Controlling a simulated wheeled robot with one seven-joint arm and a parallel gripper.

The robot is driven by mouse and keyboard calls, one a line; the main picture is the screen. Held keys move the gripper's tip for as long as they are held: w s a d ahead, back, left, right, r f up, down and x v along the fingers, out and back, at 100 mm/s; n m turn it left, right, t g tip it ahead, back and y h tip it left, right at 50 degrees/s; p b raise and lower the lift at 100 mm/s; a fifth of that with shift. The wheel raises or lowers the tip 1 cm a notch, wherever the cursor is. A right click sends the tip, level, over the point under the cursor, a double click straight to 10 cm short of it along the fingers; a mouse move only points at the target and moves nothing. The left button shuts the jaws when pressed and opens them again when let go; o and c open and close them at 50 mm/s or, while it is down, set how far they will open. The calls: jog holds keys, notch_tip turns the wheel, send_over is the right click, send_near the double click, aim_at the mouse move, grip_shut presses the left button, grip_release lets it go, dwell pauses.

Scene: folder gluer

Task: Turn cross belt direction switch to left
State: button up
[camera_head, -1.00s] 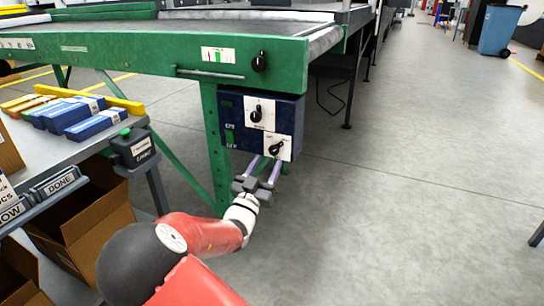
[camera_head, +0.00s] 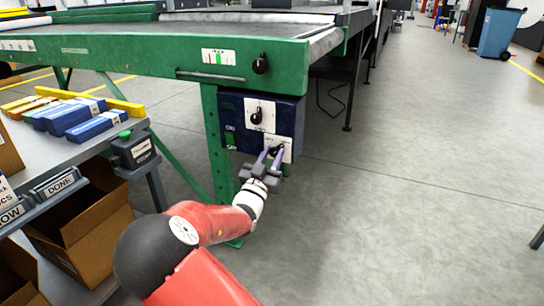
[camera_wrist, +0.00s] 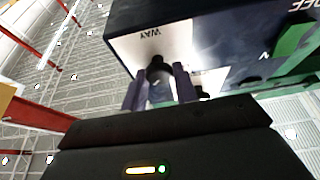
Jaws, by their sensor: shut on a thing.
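A dark blue control box (camera_head: 288,118) hangs under the green frame of the machine. Its front has two white plates, each with a black rotary knob. The upper knob (camera_head: 256,116) stands free. The lower knob (camera_head: 277,149) is at my gripper (camera_head: 272,152), which reaches up from below with its two purple fingers. In the wrist view a black knob (camera_wrist: 160,67) sits between the fingers, and my gripper (camera_wrist: 159,74) is shut on it. The plate beside it shows the letters "WAY". The fingers partly hide the knob, and I cannot tell which way it points.
Another black knob (camera_head: 260,64) is on the green frame above the box. A grey table (camera_head: 98,153) with blue cartons (camera_head: 93,126) and a small black button box (camera_head: 134,149) stands at left, above open cardboard boxes (camera_head: 82,222).

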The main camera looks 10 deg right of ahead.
jog(key=shift+n+y+p, duration=0.3)
jog(key=shift+n, duration=0.2)
jog(key=n+y+p, duration=0.1)
jog(key=n, duration=0.1)
jog(key=n+t+y+p, duration=0.1)
jog(key=n, duration=0.2)
jog(key=shift+r+n+t+y, duration=0.15)
jog(key=shift+n+t+y, duration=0.15)
jog(key=n+y+p, duration=0.1)
jog(key=n+p, duration=0.1)
jog(key=n, duration=0.1)
jog(key=n+y+p, duration=0.1)
jog(key=n, duration=0.2)
jog(key=shift+d+y+p, duration=0.1)
jog(key=shift+y+p, duration=0.25)
jog(key=shift+y, duration=0.05)
jog(key=n+y+p, duration=0.1)
jog(key=n, duration=0.1)
jog(key=n+y+p, duration=0.1)
jog(key=n+p, duration=0.1)
jog(key=n, duration=0.1)
jog(key=shift+s+r+g, duration=0.1)
jog(key=shift+g, duration=0.3)
jog(key=shift+n+g+y+p, duration=0.35)
jog(key=shift+n+p, duration=0.6)
jog(key=shift+n, duration=0.25)
jog(key=shift+n+g+y+p, duration=0.25)
jog(key=shift+n+g+p, duration=0.1)
jog(key=shift+n+p, duration=0.75)
jog(key=shift+n, duration=0.3)
